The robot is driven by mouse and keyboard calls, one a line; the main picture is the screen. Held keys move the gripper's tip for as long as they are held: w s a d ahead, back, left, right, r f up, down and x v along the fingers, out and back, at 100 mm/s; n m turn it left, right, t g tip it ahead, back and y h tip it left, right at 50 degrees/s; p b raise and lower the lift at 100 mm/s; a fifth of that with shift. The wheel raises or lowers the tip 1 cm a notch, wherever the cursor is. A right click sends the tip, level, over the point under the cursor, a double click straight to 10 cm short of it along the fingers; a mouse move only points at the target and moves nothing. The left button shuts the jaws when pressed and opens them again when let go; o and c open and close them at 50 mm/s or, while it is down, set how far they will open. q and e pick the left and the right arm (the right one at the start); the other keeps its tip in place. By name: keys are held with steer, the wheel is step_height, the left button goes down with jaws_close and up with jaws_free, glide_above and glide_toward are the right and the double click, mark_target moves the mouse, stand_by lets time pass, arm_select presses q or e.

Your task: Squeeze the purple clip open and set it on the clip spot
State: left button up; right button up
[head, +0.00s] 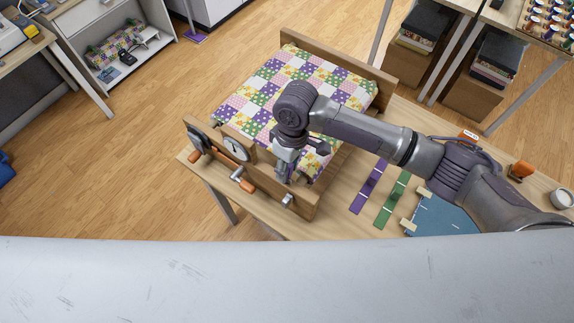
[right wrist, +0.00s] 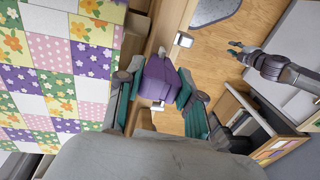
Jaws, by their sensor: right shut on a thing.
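The purple clip (right wrist: 157,78) sits between the fingers of my right gripper (right wrist: 155,95), which is shut on it, in the right wrist view. In the head view my right gripper (head: 286,165) points down at the near edge of the patchwork quilt (head: 262,95), by the wooden frame's front rail (head: 265,182). The clip is mostly hidden there by the gripper. I cannot tell whether the clip's jaws are open or touch the quilt. I cannot pick out the clip spot for certain. My left gripper (right wrist: 238,48) shows only in the right wrist view, apart from everything, its fingers spread.
Right of the frame lie a purple strip (head: 370,187), a green strip (head: 392,200) and a blue mat (head: 445,216). An orange-topped item (head: 521,169) and a white cup (head: 562,198) stand further right.

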steer(key=o, duration=0.7)
steer(key=shift+c, duration=0.2)
steer(key=shift+r, duration=0.1)
step_height(320, 180, up, 12)
steer(key=w+d, duration=0.1)
steer(key=shift+w, duration=0.2)
